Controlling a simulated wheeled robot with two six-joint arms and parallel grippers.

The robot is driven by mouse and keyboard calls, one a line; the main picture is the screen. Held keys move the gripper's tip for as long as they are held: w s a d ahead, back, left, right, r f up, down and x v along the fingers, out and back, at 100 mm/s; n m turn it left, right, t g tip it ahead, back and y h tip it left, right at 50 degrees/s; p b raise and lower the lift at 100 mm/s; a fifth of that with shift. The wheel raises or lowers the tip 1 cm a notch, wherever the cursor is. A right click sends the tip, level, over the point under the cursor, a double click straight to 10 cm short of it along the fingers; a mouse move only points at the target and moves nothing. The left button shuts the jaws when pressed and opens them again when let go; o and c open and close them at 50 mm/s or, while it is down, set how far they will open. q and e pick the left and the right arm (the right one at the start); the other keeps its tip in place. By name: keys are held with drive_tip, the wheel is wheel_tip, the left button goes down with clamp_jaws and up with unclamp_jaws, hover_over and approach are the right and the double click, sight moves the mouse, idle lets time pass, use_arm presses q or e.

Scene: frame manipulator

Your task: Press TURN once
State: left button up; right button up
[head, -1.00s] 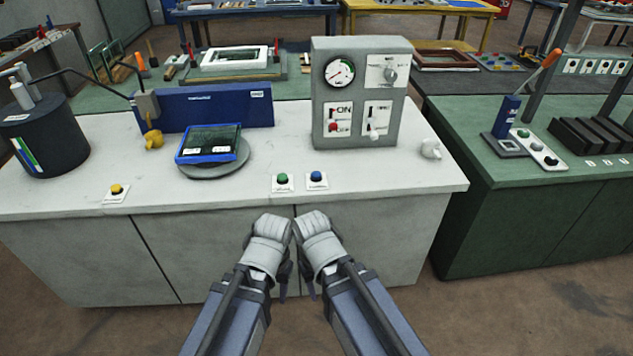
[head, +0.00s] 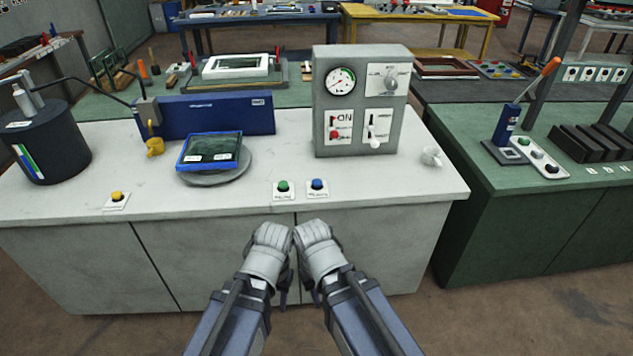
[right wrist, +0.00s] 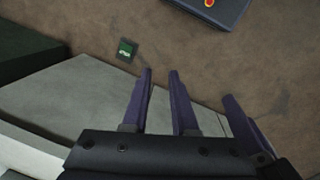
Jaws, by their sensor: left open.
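Several push buttons on small white label cards sit on the grey workbench (head: 70,185): a green button (head: 283,187) and a blue button (head: 317,185) at the front middle, and a yellow button (head: 117,197) at the front left. The print on the cards is too small to read, so I cannot tell which one is TURN. My left gripper (head: 282,298) and right gripper (head: 314,298) hang side by side in front of the bench's front face, below the green and blue buttons, touching neither. In the right wrist view, the right gripper's fingers (right wrist: 160,72) stand apart with nothing between them.
A grey control box (head: 360,100) with a gauge, levers and a knob stands behind the buttons. A blue-framed screen (head: 209,151) rests on a round grey plate (head: 235,171). A dark drum (head: 45,140) stands at the left. The bench top around the front buttons is clear.

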clamp_jaws()
idle(1.4)
